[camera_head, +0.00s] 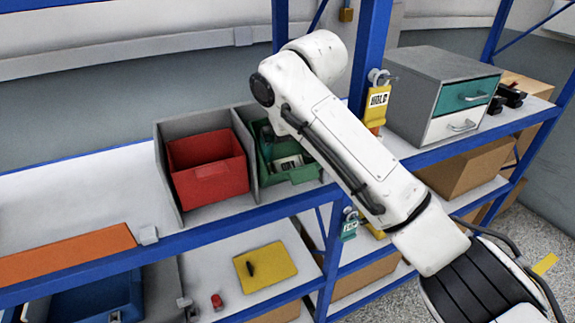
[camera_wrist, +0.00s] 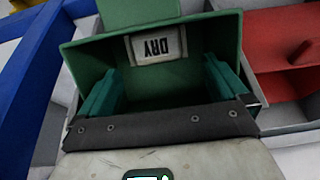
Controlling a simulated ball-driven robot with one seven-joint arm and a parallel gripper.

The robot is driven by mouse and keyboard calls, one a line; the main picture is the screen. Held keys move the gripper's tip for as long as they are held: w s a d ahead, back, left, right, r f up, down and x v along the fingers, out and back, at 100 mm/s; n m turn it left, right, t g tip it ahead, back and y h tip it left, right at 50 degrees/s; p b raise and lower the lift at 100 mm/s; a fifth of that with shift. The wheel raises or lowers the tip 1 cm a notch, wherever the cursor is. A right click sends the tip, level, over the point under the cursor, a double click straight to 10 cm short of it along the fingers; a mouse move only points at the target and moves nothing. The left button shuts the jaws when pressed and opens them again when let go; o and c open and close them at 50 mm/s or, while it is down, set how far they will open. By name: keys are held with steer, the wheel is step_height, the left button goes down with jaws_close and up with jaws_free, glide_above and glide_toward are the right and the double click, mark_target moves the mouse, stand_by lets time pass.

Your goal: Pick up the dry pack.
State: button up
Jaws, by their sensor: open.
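A green bin (camera_head: 304,174) stands on the upper shelf, right of a red bin, partly hidden behind my arm. In the wrist view the green bin (camera_wrist: 140,14) fills the upper middle. A pale label reading DRY (camera_wrist: 157,46), upside down there, shows inside it near the front lip. A small pale and dark patch (camera_head: 288,163) shows inside the bin in the head view. I cannot tell the pack's outline from the bin. My gripper (camera_wrist: 162,72) is open over the bin, its two teal fingers apart with nothing seen between them.
The red bin (camera_head: 207,168) sits close beside, with grey dividers around both. A grey drawer cabinet (camera_head: 440,88) and a yellow HOLD tag (camera_head: 377,103) on a blue post are to the right. The shelf's left part is largely clear, with an orange strip (camera_head: 70,253) at its front.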

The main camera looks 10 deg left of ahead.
mark_target(287, 162)
steer(key=shift+d+p+x, duration=0.15)
steer(key=shift+p+x, duration=0.15)
steer(key=shift+x, duration=0.85)
steer(key=shift+d+p+x, duration=0.1)
steer(key=shift+p+x, duration=0.2)
steer(key=shift+x, duration=0.85)
steer(key=shift+s+f, duration=0.1)
steer(key=c, duration=1)
steer(key=shift+c, duration=0.3)
